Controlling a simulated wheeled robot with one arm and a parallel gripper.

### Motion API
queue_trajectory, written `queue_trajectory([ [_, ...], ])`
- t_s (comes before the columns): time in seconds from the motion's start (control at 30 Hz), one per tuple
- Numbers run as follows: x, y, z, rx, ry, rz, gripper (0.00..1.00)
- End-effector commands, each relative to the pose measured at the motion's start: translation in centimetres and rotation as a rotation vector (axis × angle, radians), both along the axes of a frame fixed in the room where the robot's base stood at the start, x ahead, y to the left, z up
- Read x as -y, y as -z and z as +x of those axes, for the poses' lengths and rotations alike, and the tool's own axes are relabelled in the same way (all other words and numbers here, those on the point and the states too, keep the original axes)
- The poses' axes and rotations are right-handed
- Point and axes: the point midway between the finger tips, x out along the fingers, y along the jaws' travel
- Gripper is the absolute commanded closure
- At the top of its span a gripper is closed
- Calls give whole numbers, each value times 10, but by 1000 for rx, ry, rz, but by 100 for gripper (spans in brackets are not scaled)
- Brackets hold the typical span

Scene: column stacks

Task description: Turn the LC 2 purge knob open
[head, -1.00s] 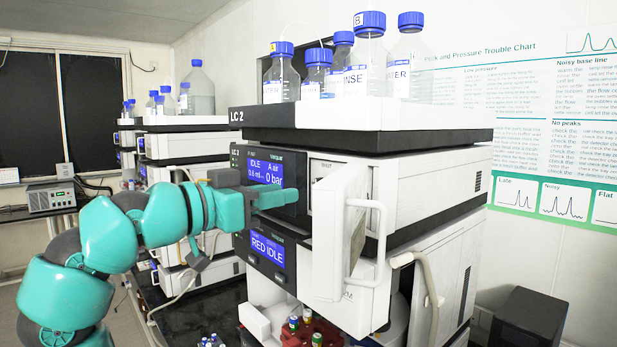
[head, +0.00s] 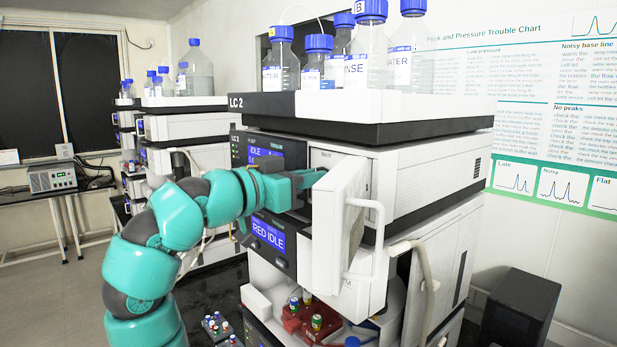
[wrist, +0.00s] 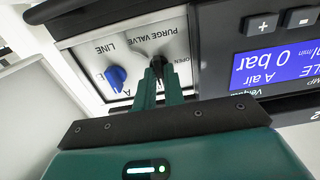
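The LC 2 unit (head: 335,135) stands in the middle of the head view, with its pump door (head: 335,225) swung open. Behind the door, the wrist view shows the purge valve panel (wrist: 125,50) upside down, with a dark purge knob (wrist: 158,63) beside the word OPEN. A blue knob (wrist: 116,77) sits to its left, near LINE. My gripper (wrist: 160,78) reaches to the purge knob, its two fingers close together at it. The fingers partly hide the knob, and I cannot tell whether they grip it. In the head view my gripper (head: 308,181) goes behind the door.
The blue pump display (wrist: 275,70) and plus and minus buttons are right of my fingers in the wrist view. Blue-capped bottles (head: 368,55) stand on top of LC 2. Small vials in a red tray (head: 293,322) are below. Another instrument stack (head: 185,125) stands behind left.

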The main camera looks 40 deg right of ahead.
Motion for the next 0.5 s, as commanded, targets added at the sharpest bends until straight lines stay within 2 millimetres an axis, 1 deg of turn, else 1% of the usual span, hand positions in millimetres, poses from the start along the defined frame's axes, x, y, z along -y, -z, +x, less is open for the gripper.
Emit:
queue_trajectory([
  [0.27,0,0,0,-3,0,0,100],
  [0.5,0,2,0,-59,0,-5,100],
])
